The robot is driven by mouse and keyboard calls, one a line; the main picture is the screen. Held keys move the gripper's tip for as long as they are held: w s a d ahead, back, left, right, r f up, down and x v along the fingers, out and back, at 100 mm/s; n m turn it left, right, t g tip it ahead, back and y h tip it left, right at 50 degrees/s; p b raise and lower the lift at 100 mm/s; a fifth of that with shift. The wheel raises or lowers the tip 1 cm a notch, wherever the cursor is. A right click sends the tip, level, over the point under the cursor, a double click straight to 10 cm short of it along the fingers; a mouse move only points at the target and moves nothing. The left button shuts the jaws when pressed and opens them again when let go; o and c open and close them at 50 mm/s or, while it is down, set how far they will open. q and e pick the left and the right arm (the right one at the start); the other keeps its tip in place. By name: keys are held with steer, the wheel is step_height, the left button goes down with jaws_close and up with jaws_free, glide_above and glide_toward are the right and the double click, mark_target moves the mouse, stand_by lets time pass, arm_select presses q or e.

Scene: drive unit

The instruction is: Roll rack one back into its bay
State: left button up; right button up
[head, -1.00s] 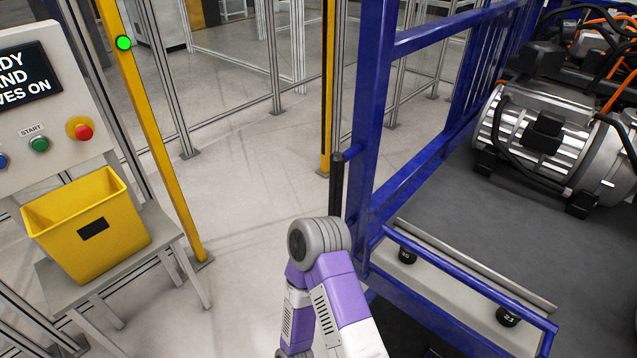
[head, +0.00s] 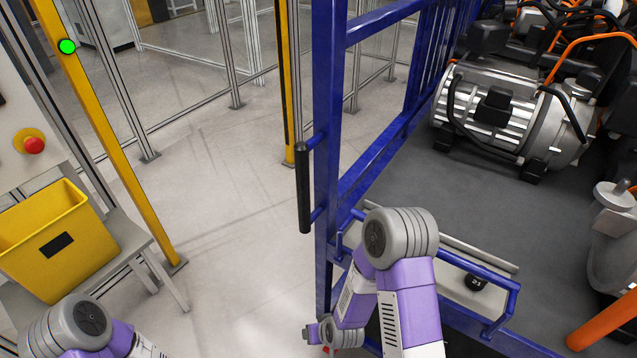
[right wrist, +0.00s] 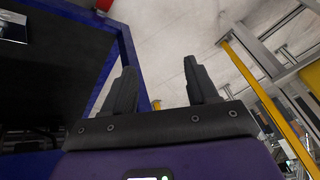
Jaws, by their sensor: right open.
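A blue tubular rack (head: 327,130) fills the middle and right of the head view, with motor units (head: 490,110) on its dark deck. No rack number is readable. A black upright handle (head: 303,188) sits on its near left post. My right arm reaches down in front of the rack's near end; its fingers cannot be made out there. In the right wrist view my right gripper (right wrist: 160,78) is open with nothing between its fingers. The blue frame (right wrist: 128,62) is just left of them. My left arm shows at the bottom left, its gripper out of frame.
A yellow bin (head: 45,240) stands on a grey table (head: 135,245) at the left, beside a control panel with a red button (head: 33,145). A yellow post (head: 105,130) carries a green light. Pale floor (head: 220,200) lies clear between table and rack.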

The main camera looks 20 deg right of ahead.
mark_target(302, 187)
steer(key=w+r+t+h, duration=0.1)
steer(key=w+r+t, duration=0.2)
steer(key=r, duration=0.6)
steer(key=w+d+r+t+h+p, duration=0.1)
steer(key=w+r+t, duration=0.2)
steer(key=r, duration=0.6)
steer(key=w+r+n+t+p, duration=0.1)
steer(key=w+r+t, duration=0.3)
steer(key=w+r, duration=0.3)
step_height(302, 187, up, 2)
steer(key=shift+d+r+h, duration=0.1)
steer(key=shift+d+h, duration=0.05)
steer(key=shift+h, duration=0.25)
steer(key=r+t, duration=0.1)
steer(key=r, duration=0.2)
steer(key=r+t+h, duration=0.1)
steer(key=r, duration=0.4)
steer(key=shift+w+d+r+m+t+p, duration=0.1)
steer(key=shift+d+r+m+t+p, duration=0.2)
steer(key=shift+t+p, duration=0.1)
steer(key=shift+w+r, duration=0.2)
steer(key=shift+r, duration=0.1)
steer(key=shift+w+d, duration=0.25)
steer(key=shift+w, duration=1.55)
steer(key=shift+w+d, duration=0.2)
steer(key=shift+w, duration=1.55)
jaws_close()
steer(key=shift+f, duration=0.1)
